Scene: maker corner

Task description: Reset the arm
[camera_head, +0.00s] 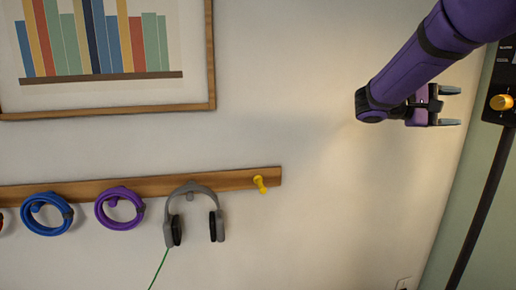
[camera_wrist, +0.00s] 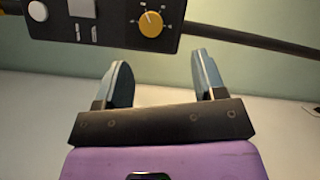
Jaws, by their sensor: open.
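My purple arm reaches in from the top right in the head view. My gripper (camera_head: 452,106) is at its end, in front of the wall and pointing right, with its two fingers apart. In the wrist view my gripper (camera_wrist: 158,75) is open, with nothing between the fingers. A black panel with a yellow knob (camera_wrist: 151,24) lies beyond the fingertips; the fingers look apart from it.
A wooden rail (camera_head: 145,188) holds blue (camera_head: 46,230) and purple (camera_head: 119,225) coils, grey headphones (camera_head: 192,189) and a yellow peg (camera_head: 260,184). A framed picture (camera_head: 110,106) hangs above.

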